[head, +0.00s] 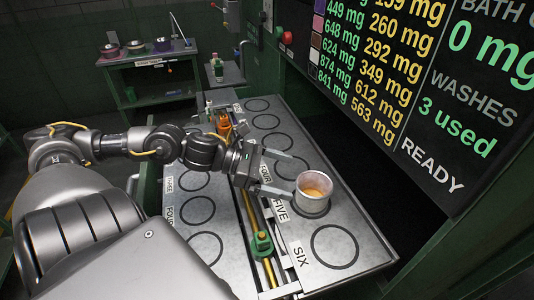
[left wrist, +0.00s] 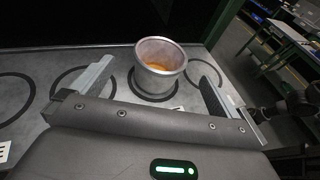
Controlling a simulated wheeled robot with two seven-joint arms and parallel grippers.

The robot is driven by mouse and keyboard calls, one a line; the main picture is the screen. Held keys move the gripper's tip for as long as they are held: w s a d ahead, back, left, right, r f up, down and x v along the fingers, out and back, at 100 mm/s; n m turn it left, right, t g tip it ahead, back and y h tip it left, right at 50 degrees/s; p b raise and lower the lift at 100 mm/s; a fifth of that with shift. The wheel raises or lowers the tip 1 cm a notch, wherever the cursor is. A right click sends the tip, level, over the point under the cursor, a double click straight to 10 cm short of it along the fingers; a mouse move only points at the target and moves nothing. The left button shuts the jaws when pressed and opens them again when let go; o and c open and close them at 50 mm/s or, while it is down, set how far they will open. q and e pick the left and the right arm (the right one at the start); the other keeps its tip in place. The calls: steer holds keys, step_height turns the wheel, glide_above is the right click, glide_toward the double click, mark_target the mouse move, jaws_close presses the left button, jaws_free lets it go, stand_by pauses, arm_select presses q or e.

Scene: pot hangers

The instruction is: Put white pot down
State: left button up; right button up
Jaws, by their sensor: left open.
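The white pot (head: 313,193) stands upright on the grey bench top, by the label FIVE, with something orange inside it. It also shows in the left wrist view (left wrist: 159,68), on a black ring marked on the bench. My left gripper (head: 283,175) is open, its two fingers spread and pointing toward the pot. In the left wrist view the pot is beyond and between the open fingers (left wrist: 152,88), with no visible contact. My right gripper is not in view.
The grey bench (head: 336,205) has rows of black rings; the ring by SIX (head: 334,246) is empty. A green fitting (head: 262,244) sits on a yellow rail along the bench. An orange part (head: 223,125) stands farther back. A large display board (head: 430,90) rises behind the bench.

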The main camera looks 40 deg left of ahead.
arm_select(q)
steer(key=shift+s+a, duration=0.1)
steer(key=shift+s, duration=0.1)
steer(key=shift+s+a+r+p, duration=0.15)
steer(key=shift+a+r+p, duration=0.05)
steer(key=shift+r+p, duration=0.1)
steer(key=shift+p+v, duration=0.55)
steer(key=shift+v, duration=0.65)
steer(key=shift+f, duration=0.1)
